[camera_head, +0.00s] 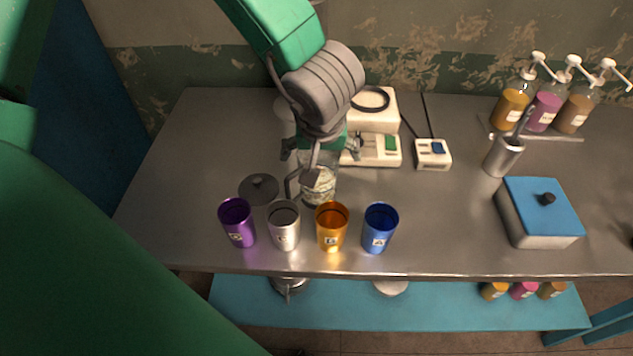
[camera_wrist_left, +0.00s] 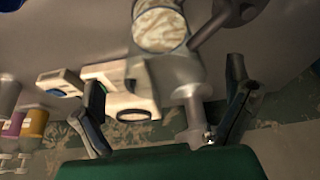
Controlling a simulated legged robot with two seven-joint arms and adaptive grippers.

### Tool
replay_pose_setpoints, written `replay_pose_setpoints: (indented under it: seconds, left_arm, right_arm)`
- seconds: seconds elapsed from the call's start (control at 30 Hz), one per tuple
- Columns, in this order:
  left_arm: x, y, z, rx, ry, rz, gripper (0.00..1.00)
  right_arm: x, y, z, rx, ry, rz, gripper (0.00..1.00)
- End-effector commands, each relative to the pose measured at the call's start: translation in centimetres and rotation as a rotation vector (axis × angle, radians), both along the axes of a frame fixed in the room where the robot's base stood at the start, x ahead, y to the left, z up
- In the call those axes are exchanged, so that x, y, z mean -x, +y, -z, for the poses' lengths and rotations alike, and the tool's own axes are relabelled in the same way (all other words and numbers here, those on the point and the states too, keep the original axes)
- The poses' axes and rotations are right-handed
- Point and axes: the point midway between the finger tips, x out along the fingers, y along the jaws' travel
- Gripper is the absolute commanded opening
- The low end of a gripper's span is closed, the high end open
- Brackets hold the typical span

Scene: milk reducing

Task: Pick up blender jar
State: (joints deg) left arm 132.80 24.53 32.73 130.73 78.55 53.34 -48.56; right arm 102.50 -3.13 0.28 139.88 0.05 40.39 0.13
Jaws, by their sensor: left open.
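The blender jar (camera_head: 318,187) is clear with pale, streaked contents and stands on the grey metal table (camera_head: 440,225), behind the row of cups. Its upper part is partly hidden by my left gripper (camera_head: 320,152), which is above and behind it with fingers spread. In the left wrist view the jar (camera_wrist_left: 160,27) shows its pale contents beyond the open fingers of my left gripper (camera_wrist_left: 163,78); I cannot tell whether they touch it. The white blender base (camera_head: 374,151) stands behind and right of the jar. My right gripper is not in view.
Purple (camera_head: 238,224), silver (camera_head: 284,228), orange (camera_head: 331,229) and blue (camera_head: 378,230) cups line the front edge. A dark lid (camera_head: 259,189) lies left of the jar. A blue-lidded box (camera_head: 540,215), a metal canister (camera_head: 502,158) and pump bottles (camera_head: 545,105) stand at right.

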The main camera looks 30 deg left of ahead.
Motion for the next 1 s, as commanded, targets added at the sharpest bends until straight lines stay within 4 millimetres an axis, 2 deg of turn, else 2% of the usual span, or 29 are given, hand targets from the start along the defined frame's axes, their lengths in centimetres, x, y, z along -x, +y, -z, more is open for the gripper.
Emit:
replay_pose_setpoints:
  seconds: [0.17, 0.4, 0.5, 0.77, 0.8, 0.93, 0.97, 1.0]
  left_arm:
    - [-0.3, 0.4, 1.0, 0.001, -0.002, -0.001, 0.96]
    - [-1.5, 1.7, 4.3, 0.002, 0.002, -0.002, 0.96]
    - [-1.8, 1.9, 5.1, 0.002, 0.0, -0.001, 0.96]
    - [-1.9, 2.0, 5.3, 0.001, -0.002, -0.001, 0.96]
    - [-1.9, 2.0, 5.2, 0.0, -0.001, 0.0, 0.89]
    - [-1.9, 1.9, 5.3, 0.001, -0.001, 0.0, 0.43]
    - [-1.9, 1.9, 5.3, 0.0, 0.0, 0.0, 0.35]
    - [-1.9, 1.9, 5.3, 0.001, 0.001, 0.0, 0.35]
  right_arm:
    - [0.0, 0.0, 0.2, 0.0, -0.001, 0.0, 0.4]
    - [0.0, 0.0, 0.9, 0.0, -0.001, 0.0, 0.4]
    - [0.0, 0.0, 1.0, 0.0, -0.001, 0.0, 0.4]
    - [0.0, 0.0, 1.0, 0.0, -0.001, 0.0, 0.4]
    - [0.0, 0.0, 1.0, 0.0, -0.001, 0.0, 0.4]
    - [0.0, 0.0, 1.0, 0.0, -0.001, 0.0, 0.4]
    - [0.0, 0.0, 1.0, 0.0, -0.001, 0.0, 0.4]
    - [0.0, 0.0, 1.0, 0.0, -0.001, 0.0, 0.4]
